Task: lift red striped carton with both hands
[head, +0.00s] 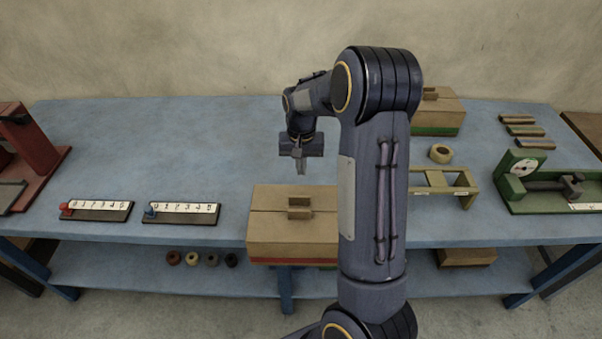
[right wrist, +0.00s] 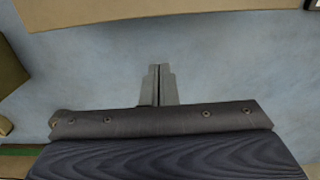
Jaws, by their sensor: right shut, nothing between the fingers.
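The red striped carton (head: 265,228) is a tan box with a small raised tab on its lid and a red band low on its front. It sits at the table's front edge, its right end partly hidden by my right arm. My right gripper (head: 301,170) points down just behind the carton, apart from it, shut and empty. In the right wrist view the closed fingers (right wrist: 158,72) are over bare blue table, and a tan surface, apparently the carton (right wrist: 120,10), crosses the top. My left gripper is not in view.
Two number boards (head: 95,211) (head: 182,213) lie left of the carton. A red device (head: 35,150) stands far left. The blue table (head: 190,140) is clear at back left.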

